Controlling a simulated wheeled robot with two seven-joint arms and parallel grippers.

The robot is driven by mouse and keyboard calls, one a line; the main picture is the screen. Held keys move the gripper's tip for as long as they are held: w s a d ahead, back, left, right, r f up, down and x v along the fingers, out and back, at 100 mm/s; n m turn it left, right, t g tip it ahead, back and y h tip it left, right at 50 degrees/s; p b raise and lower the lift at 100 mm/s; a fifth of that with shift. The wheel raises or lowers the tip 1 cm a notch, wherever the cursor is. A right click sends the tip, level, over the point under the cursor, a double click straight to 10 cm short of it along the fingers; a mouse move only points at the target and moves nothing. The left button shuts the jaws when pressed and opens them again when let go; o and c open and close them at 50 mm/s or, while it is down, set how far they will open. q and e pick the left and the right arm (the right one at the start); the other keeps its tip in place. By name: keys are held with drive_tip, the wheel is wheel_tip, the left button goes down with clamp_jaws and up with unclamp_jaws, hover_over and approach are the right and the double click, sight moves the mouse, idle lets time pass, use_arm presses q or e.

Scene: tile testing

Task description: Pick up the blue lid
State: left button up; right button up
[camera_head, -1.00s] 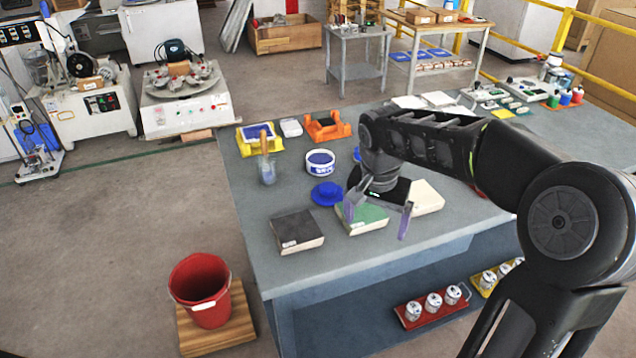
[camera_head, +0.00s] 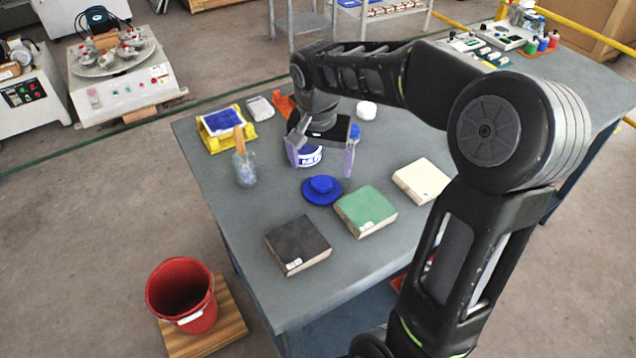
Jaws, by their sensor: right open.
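The blue lid (camera_head: 322,189), a round disc with a raised knob, lies flat on the grey table (camera_head: 215,190). My right gripper (camera_head: 321,170) is open, its two purple-grey fingers pointing down, just behind and above the lid in the picture. It does not appear to touch the lid. A white tub with a blue band (camera_head: 310,156) shows between the fingers, partly hidden by the gripper; I cannot tell whether they touch it. My left gripper is not in view.
A black tile (camera_head: 298,242), a green tile (camera_head: 365,209) and a cream tile (camera_head: 423,178) lie in front and right of the lid. A glass jar with a wooden-handled tool (camera_head: 245,168) stands left. A yellow tray (camera_head: 228,143) is behind. A red bucket (camera_head: 182,294) stands on the floor.

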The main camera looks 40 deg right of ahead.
sight(322, 182)
drive_tip(key=shift+w+d+f, duration=0.1)
drive_tip(key=shift+f, duration=0.55)
drive_tip(key=shift+w+d+f, duration=0.1)
drive_tip(key=shift+f, duration=0.55)
drive_tip(key=f, duration=0.1)
drive_tip(key=f+p, duration=0.1)
drive_tip(key=f, duration=0.3)
drive_tip(key=shift+w+d+f, duration=0.1)
drive_tip(key=shift+w+d, duration=0.1)
drive_tip(key=shift+d, duration=0.05)
drive_tip(key=shift+c, duration=0.2)
drive_tip(key=c, duration=1.1)
